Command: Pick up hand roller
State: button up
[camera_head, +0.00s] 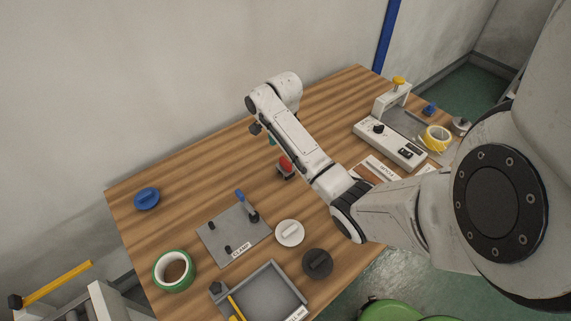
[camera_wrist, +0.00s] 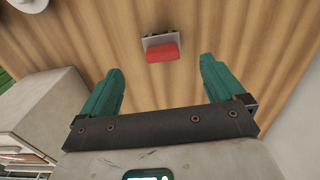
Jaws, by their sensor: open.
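A small red piece (camera_head: 285,163) with a grey metal part stands on the wooden table near the middle; it may be the hand roller, but its shape is not clear enough to be sure. In the wrist view the red piece (camera_wrist: 162,53) lies ahead of the fingers, roughly centred between them and just beyond their tips. My gripper (camera_wrist: 161,72) has two teal fingers, spread wide with nothing between them. In the head view my gripper (camera_head: 271,141) is mostly hidden behind my arm, with a bit of teal showing beyond the red piece.
The grey clamp plate (camera_head: 222,247) with posts, a green tape roll (camera_head: 174,271), a white disc (camera_head: 289,233), a dark disc (camera_head: 317,263) and a grey tray (camera_head: 262,270) occupy the front. A blue disc (camera_head: 147,199) lies left. A machine (camera_head: 390,140) and yellow tape (camera_head: 437,138) stand right.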

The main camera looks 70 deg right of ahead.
aim_at(285, 167)
jog(key=f, duration=0.4)
jog(key=shift+s+d+f, duration=0.15)
jog(key=shift+s+f, duration=0.05)
jog(key=shift+f, duration=0.1)
jog(key=shift+d+f+p, duration=0.15)
jog(key=shift+f+p, duration=0.1)
jog(key=shift+f, duration=1.25)
jog(key=shift+d+f+p, duration=0.1)
jog(key=shift+f+p, duration=0.15)
jog(key=shift+f, duration=1.25)
jog(key=shift+w, duration=0.1)
jog(key=c, duration=1.1)
